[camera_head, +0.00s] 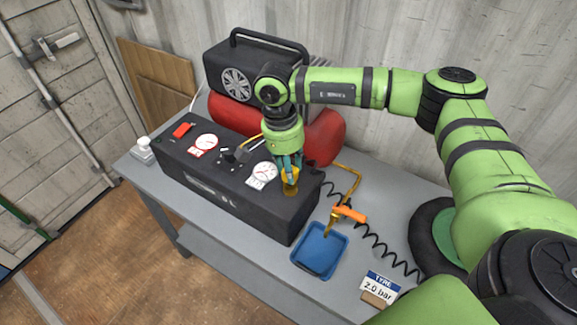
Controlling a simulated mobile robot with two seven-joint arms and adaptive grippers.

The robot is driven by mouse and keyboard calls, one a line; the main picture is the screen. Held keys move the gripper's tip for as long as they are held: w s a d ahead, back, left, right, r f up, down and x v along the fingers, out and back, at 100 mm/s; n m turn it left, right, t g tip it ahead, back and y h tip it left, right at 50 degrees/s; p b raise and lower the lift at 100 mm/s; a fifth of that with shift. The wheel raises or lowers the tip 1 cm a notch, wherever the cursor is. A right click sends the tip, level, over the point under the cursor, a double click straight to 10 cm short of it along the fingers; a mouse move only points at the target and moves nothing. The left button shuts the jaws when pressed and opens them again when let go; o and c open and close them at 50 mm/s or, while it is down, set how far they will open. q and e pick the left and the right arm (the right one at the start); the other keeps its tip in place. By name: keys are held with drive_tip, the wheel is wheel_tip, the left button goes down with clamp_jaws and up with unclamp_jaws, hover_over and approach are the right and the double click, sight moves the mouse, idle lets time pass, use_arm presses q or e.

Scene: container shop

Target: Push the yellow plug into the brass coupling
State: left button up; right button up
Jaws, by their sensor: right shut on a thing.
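My right gripper (290,168) points down over the right end of the black compressor box (225,190). It is shut on the yellow plug (289,183), which shows below its fingertips at the box's top edge. The gripper and plug hide that spot, so I cannot tell a brass coupling apart there or how deep the plug sits. My left gripper is not in view.
White gauges (265,171) and a red switch (181,130) are on the box. A red tank (322,137) lies behind it. A blue tray (319,250), an orange-handled tool (350,214), a black coiled hose (375,238) and a "TYRE 2.0 bar" card (380,285) are to the right.

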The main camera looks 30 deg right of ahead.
idle(1.1)
drive_tip(key=shift+f+b, duration=0.6)
drive_tip(key=shift+b, duration=0.25)
drive_tip(key=o, duration=1.1)
drive_tip(key=shift+o, duration=0.2)
drive_tip(key=shift+r, duration=0.15)
wheel_tip(320, 180, up, 12)
drive_tip(key=w, duration=0.1)
drive_tip(key=shift+a, duration=0.45)
